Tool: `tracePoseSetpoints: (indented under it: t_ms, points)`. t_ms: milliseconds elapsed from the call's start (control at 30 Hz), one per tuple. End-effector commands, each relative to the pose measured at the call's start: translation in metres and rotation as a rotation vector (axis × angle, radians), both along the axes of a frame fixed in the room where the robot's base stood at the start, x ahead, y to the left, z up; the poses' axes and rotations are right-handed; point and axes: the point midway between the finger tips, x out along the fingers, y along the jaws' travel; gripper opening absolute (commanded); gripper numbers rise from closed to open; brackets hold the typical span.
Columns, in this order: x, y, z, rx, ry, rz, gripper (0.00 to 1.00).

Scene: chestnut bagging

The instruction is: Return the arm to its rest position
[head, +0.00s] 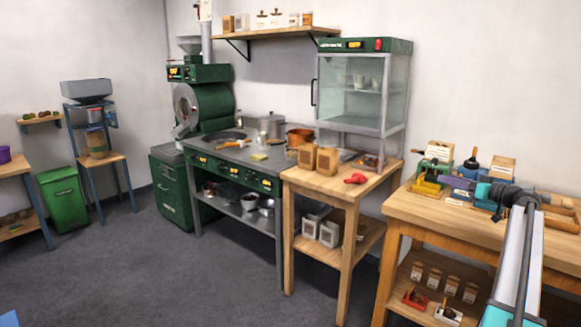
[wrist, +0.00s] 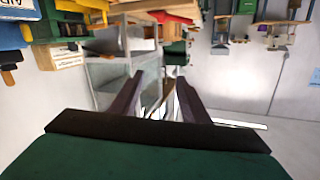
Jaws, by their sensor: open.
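My gripper (wrist: 158,95) shows in the wrist view with its two dark fingers spread apart. Nothing is clearly held between them; the pale and brown shapes there seem to be background. In the head view my arm (head: 518,262) reaches in from the lower right, in front of the right wooden workbench (head: 440,207). It ends near a teal joint at bench height, and the fingers cannot be made out there.
Tools and small blocks crowd the workbench by my arm. A wooden table (head: 330,185) holds brown bags (head: 327,160), a red item (head: 356,179) and a glass cabinet (head: 352,90). A steel cooking counter (head: 235,152) stands beyond. The grey floor (head: 180,265) at left is clear.

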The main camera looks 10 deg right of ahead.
Motion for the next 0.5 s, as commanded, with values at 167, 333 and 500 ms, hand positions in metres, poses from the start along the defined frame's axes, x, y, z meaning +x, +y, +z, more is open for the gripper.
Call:
tracePoseSetpoints:
  t_ms: [167, 333, 500]
  points:
    - [0.037, 0.062, -0.059, 0.03, 0.058, 0.071, 0.42]
    - [0.063, 0.121, -0.115, 0.047, 0.121, 0.133, 0.42]
    - [0.08, 0.183, -0.171, 0.062, 0.191, 0.195, 0.42]
